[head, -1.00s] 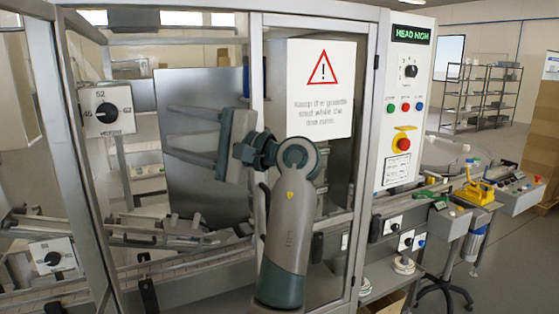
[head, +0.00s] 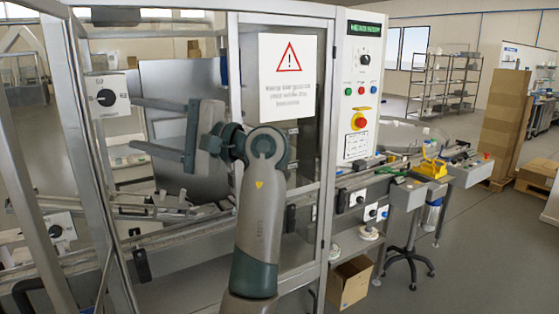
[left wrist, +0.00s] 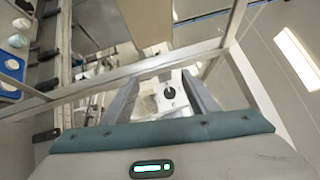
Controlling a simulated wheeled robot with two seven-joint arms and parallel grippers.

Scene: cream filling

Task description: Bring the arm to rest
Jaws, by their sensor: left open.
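My left gripper (head: 158,126) is open and empty in the head view. Its two long grey fingers point left, in front of the framed machine enclosure (head: 228,60). My grey and teal arm rises from the bottom middle of the view and bends at a round joint. The left wrist view shows the two fingers (left wrist: 160,98) spread apart with nothing between them. Beyond them is a white plate with a black rotary knob (left wrist: 170,93). My right gripper is in neither view.
A control panel (head: 362,90) with a red stop button stands right of the enclosure, beside a warning sign (head: 287,110). A black knob box (head: 107,98) is near the fingers. A stool (head: 408,262), a cardboard box (head: 350,283) and stacked cartons (head: 503,120) are right.

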